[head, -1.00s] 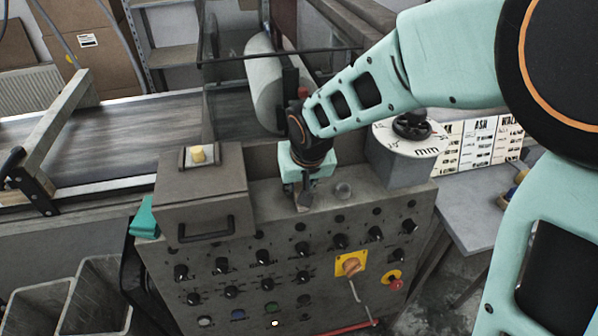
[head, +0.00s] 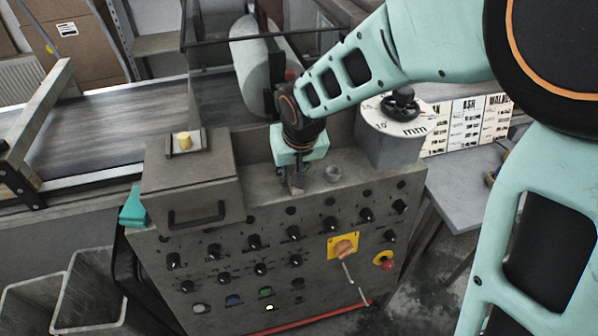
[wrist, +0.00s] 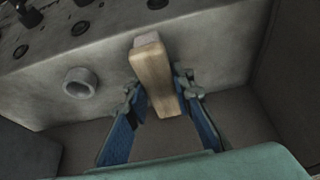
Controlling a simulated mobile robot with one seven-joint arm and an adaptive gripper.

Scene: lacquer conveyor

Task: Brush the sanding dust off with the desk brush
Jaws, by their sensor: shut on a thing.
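My gripper (head: 294,184) points down over the top of the grey control console (head: 262,206). In the wrist view my gripper (wrist: 160,100) has its blue-padded fingers on both sides of a wooden piece with a pale end, which looks like the desk brush (wrist: 152,70). The gripper is shut on it. The brush's pale end is toward the console's knob side. I cannot tell whether it touches the surface. I cannot make out sanding dust in either view.
A small round metal cup (head: 332,173) stands just right of my gripper; it also shows in the wrist view (wrist: 78,82). A raised box (head: 190,180) is to the left, a dial marked mm (head: 402,122) to the right. Knobs cover the console face. The conveyor (head: 110,125) lies behind.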

